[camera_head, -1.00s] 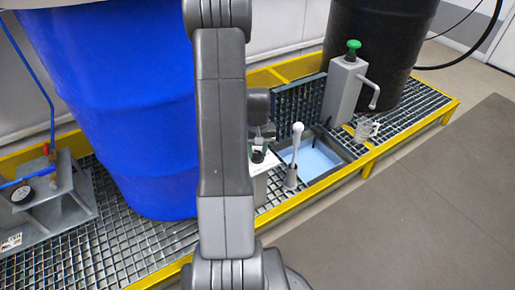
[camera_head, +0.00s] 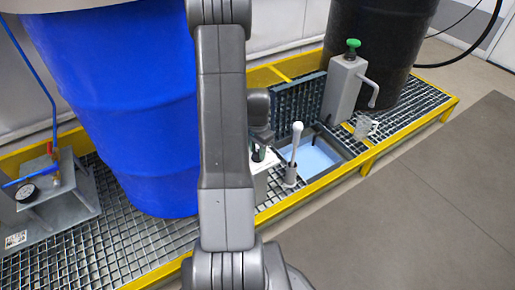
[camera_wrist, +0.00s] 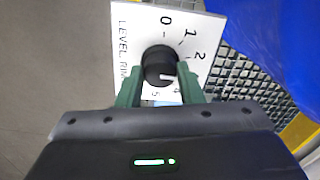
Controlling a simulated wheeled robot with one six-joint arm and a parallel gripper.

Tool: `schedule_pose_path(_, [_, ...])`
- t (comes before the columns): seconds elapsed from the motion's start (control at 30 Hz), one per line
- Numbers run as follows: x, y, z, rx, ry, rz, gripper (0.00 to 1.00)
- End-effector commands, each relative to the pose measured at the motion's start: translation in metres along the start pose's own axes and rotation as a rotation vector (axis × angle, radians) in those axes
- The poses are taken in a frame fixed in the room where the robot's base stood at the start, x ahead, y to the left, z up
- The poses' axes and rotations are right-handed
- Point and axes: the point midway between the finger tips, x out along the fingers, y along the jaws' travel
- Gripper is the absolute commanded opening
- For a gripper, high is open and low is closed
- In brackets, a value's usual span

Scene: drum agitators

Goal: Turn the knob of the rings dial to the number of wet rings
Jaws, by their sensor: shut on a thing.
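In the wrist view the rings dial (camera_wrist: 132,28) is a white plate lettered "LEVEL RIN…", with 0, 1, 2, 4 and 5 showing at least in part around its knob (camera_wrist: 158,62). The knob is round and black. A white mark at its lower right edge faces roughly toward the 4; its exact reading is unclear, and the 3 is hidden. My gripper (camera_wrist: 159,68) has its green fingers on both sides of the knob, shut on it. In the head view the dial plate (camera_head: 268,175) is mostly hidden behind my arm. No wet rings can be made out.
A white-handled rod (camera_head: 294,150) stands close right of the dial, beside an open basin of light-blue liquid (camera_head: 312,160). A grey pump (camera_head: 343,90) with a green knob and a clear mug (camera_head: 365,128) are farther right. A blue drum (camera_head: 120,110) stands left.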

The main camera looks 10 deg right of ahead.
Motion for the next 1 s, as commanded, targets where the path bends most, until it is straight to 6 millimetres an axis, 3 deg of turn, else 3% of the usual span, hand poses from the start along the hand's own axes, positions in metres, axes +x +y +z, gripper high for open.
schedule_pose_path(0.43, [-0.0009,-0.0008,-0.0008,0.230,0.002,-0.002,0.11])
schedule_pose_path(1.0, [-0.0008,-0.0009,-0.0009,0.265,0.002,-0.002,0.11])
